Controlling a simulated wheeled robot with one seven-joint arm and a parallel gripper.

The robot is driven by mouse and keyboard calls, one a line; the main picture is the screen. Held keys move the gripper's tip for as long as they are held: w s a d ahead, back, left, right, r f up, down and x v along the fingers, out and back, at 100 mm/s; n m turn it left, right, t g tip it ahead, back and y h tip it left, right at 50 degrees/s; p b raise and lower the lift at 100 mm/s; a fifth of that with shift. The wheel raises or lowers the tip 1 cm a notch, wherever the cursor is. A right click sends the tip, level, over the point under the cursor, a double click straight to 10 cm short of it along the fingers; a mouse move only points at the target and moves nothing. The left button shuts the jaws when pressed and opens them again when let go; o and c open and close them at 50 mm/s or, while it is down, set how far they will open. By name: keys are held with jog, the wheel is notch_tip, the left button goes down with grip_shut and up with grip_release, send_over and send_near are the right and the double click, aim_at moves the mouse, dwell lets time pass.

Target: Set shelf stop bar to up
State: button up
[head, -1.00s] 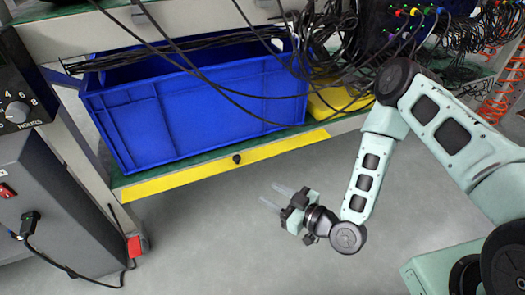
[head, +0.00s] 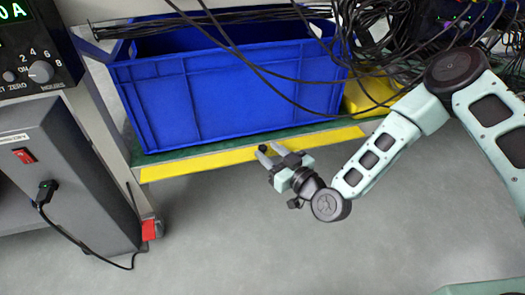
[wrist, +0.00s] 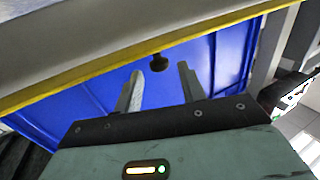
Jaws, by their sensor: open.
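The shelf stop bar (head: 205,161) is a long yellow strip along the shelf's front edge, low in front of the blue bin. It also crosses the wrist view diagonally (wrist: 85,75). Its small dark knob (head: 262,148) sits near the bar's middle, close to my fingertips. In the wrist view the knob (wrist: 158,62) appears in the gap between the two fingertips, slightly beyond them. My gripper (head: 270,154) is open and empty, pointing at the bar. Whether a finger touches the knob cannot be told.
The blue bin (head: 225,95) stands on the green shelf behind the bar. Black cables hang over it, and a yellow bin (head: 368,95) is to its right. A grey power unit (head: 65,175) with a cord stands at left. The floor in front is clear.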

aim_at(262, 146)
jog(key=shift+b+x, duration=0.45)
jog(key=shift+x, duration=1.4)
grip_shut()
